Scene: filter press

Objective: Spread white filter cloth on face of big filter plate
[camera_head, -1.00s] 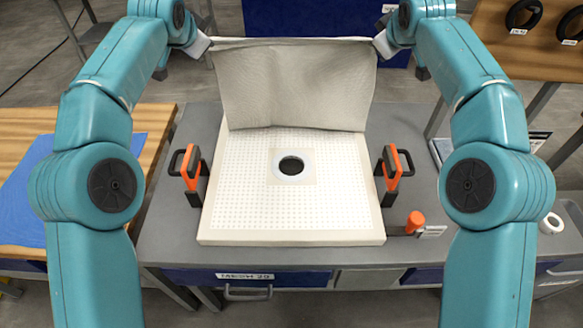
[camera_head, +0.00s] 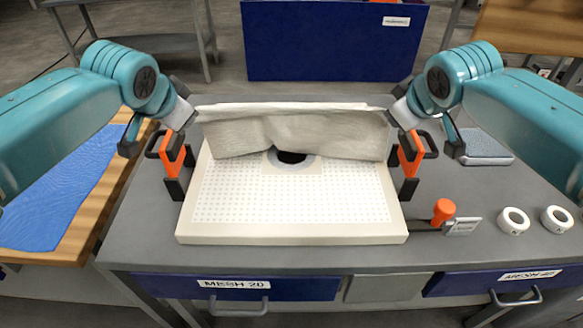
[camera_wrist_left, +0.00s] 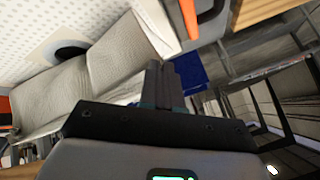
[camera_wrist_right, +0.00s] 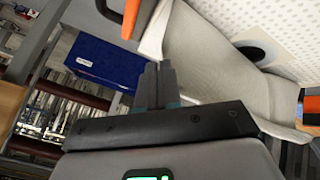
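The big filter plate (camera_head: 290,215) is a pale square slab with a dotted face and a central hole (camera_head: 291,157). The white filter cloth (camera_head: 320,133) drapes in a fold over the plate's far part, its loose lower edge reaching the hole's far rim. My left gripper (camera_head: 193,116) is shut on the cloth's left top corner, and my right gripper (camera_head: 394,116) on the right top corner. The closed fingers also show in the left wrist view (camera_wrist_left: 165,82) and right wrist view (camera_wrist_right: 157,82). The plate's near face is bare.
Orange clamps with black handles stand at the plate's left (camera_head: 173,155) and right (camera_head: 409,153). An orange-knobbed part (camera_head: 443,211) and two white rings (camera_head: 514,220) lie at right. A blue sheet (camera_head: 60,185) covers the left wooden table. A blue box (camera_head: 330,45) stands behind.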

